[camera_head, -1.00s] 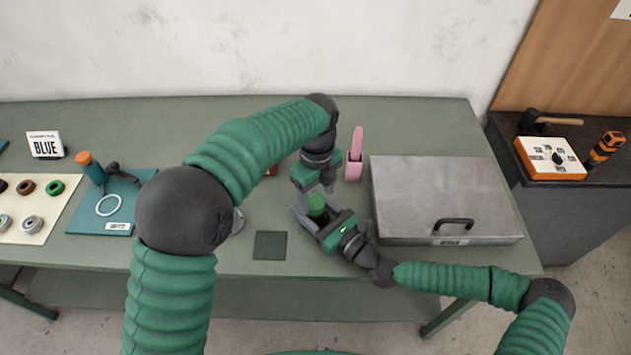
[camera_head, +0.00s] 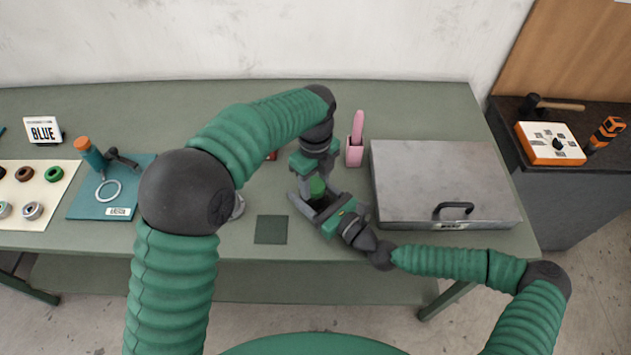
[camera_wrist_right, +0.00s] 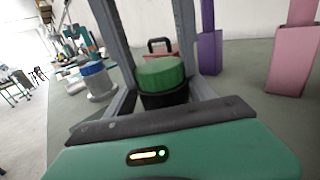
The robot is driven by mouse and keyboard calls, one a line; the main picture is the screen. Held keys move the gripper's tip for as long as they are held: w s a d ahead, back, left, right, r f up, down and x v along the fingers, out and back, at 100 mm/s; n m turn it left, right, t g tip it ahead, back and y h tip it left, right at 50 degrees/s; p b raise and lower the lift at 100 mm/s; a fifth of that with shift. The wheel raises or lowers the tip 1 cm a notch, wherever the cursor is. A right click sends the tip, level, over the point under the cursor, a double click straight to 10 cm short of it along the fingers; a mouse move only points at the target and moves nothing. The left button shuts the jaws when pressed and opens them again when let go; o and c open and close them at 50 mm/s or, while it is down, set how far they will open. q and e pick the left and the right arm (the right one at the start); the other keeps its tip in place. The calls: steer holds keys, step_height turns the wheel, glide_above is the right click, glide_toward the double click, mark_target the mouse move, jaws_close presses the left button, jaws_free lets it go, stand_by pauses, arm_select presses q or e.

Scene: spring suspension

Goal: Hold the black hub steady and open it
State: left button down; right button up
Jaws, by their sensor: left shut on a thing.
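The black hub (camera_wrist_right: 165,99), a short dark cylinder, stands upright on the table with a green cap (camera_wrist_right: 162,73) on top. The cap also shows in the head view (camera_head: 317,187). My left gripper (camera_head: 315,183) comes down from above, its grey fingers either side of the cap and shut on it. My right gripper (camera_head: 318,208) lies low and level, coming from the right, with its fingers either side of the hub. Whether those fingers press on the hub cannot be made out. The hub is partly hidden in the head view.
A grey metal case (camera_head: 430,180) with a black handle lies close on the right. A pink holder (camera_head: 355,151) stands behind the grippers. A dark green pad (camera_head: 271,229) lies front left. A blue-lidded jar (camera_wrist_right: 97,82) stands nearby. A teal board (camera_head: 110,185) sits farther left.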

steer(key=o, duration=0.4)
steer(key=shift+s+a, duration=0.1)
steer(key=shift+a, duration=0.1)
steer(key=shift+d, duration=0.1)
steer(key=shift+d, duration=0.1)
